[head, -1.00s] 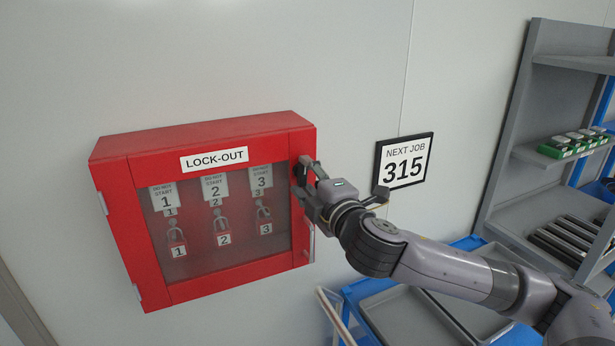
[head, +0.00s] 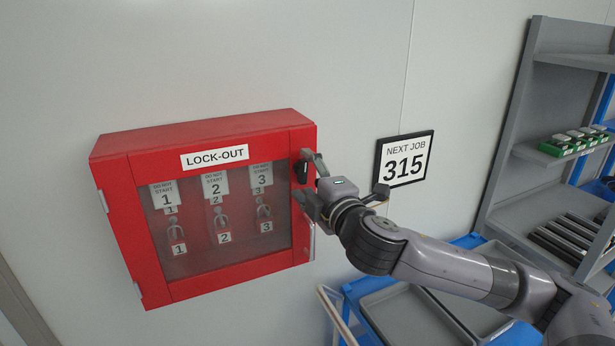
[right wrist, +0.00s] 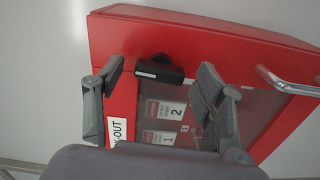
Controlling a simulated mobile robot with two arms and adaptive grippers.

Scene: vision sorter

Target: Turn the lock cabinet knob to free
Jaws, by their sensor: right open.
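The red lock-out cabinet (head: 240,285) hangs on the wall, its clear-fronted door shut, with several tags and padlocks behind the pane. Its black knob (head: 300,172) is on the right side of the door frame. In the right wrist view the knob (right wrist: 160,70) shows as a black bar with a white mark, lying between my fingers. My right gripper (head: 308,178) is open around the knob, one finger to each side, with gaps visible in the wrist view. No lettering for the knob's positions is readable. My left gripper is not in view.
A metal handle (right wrist: 285,84) sticks out from the door near the knob. A "NEXT JOB 315" sign (head: 404,160) hangs right of the cabinet. A grey shelf (head: 545,158) and a blue cart with grey trays (head: 400,312) stand at the right.

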